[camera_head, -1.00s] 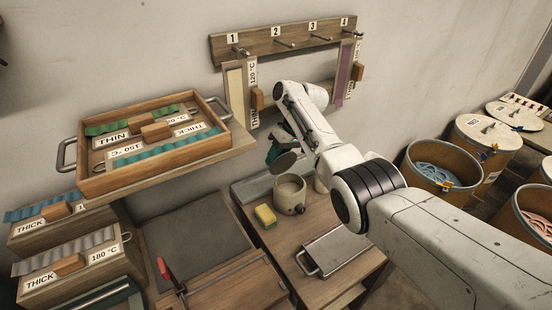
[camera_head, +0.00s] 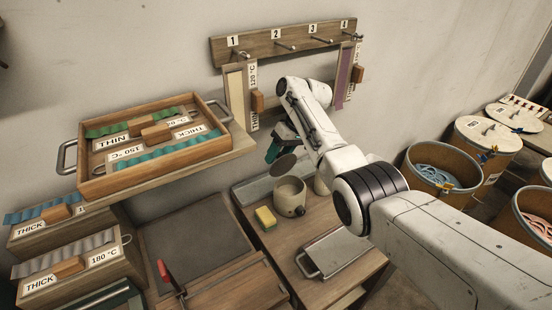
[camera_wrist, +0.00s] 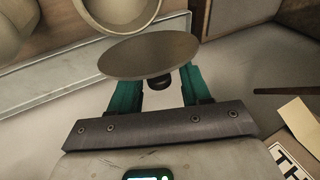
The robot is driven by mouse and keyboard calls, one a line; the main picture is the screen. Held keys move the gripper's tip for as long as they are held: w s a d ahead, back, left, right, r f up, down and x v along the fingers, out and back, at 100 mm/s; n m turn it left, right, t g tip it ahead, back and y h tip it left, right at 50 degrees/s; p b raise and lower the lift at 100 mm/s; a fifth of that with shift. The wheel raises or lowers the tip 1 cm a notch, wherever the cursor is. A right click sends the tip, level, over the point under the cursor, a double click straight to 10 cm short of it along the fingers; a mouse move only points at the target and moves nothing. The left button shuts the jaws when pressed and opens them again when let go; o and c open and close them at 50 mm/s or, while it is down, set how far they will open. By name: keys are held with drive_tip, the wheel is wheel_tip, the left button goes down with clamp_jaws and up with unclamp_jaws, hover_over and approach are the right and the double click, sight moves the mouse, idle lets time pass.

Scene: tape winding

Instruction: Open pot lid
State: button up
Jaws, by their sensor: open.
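The pot (camera_head: 290,196) is a beige round vessel on the wooden table, its top uncovered. It also shows at the top of the wrist view (camera_wrist: 118,14). The lid (camera_head: 283,165) is a dark, flat disc, in the air above and slightly left of the pot, apart from its rim. In the wrist view the lid (camera_wrist: 148,54) is tilted, its dark knob (camera_wrist: 159,82) toward my gripper. My gripper (camera_wrist: 157,92) has its green fingers apart, one on each side of the knob, with visible gaps. Finger contact with the lid is unclear.
A yellow-green sponge (camera_head: 265,217) lies left of the pot. A metal tray (camera_head: 335,252) lies in front of it. A wooden tray (camera_head: 82,184) of labelled strips stands on a shelf at left. A numbered peg rail (camera_head: 262,46) hangs on the wall; brown drums (camera_head: 490,150) stand at right.

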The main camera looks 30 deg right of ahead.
drive_tip(key=v, duration=0.9)
drive_tip(key=shift+c, duration=0.5)
